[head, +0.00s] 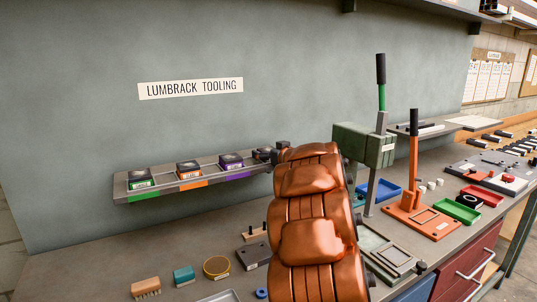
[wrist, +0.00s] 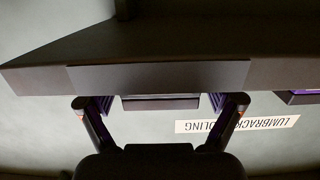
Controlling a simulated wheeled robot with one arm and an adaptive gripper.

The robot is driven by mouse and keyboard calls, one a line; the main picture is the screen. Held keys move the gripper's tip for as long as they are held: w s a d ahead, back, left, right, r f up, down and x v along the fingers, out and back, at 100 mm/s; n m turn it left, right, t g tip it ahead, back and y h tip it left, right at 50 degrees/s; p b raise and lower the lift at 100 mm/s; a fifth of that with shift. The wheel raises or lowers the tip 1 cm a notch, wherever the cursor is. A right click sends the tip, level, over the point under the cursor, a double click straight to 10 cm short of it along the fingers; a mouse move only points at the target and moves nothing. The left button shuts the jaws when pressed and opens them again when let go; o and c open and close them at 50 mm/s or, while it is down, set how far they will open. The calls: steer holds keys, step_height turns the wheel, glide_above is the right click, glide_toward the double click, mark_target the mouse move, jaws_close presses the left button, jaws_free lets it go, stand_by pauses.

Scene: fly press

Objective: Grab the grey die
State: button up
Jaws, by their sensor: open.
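The grey die (wrist: 160,103) shows in the wrist view as a dark block behind the shelf's front edge, partly hidden by that edge. It lines up with the grey strip (wrist: 160,76) on the shelf front. My gripper (wrist: 161,108) is open, with one finger on each side of the die in the picture and a gap on both sides. I cannot tell whether the fingertips reach level with it. In the head view the die (head: 262,153) sits at the right end of the shelf, mostly hidden by my orange arm.
The wall shelf (head: 158,193) also holds a green die (head: 141,178), an orange die (head: 189,169) and a purple die (head: 231,161), the last closest to the grey one. Below, the bench carries a brush (head: 145,287), a green press (head: 363,145) and an orange press (head: 412,200).

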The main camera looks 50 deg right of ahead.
jaws_close()
stand_by(0.8)
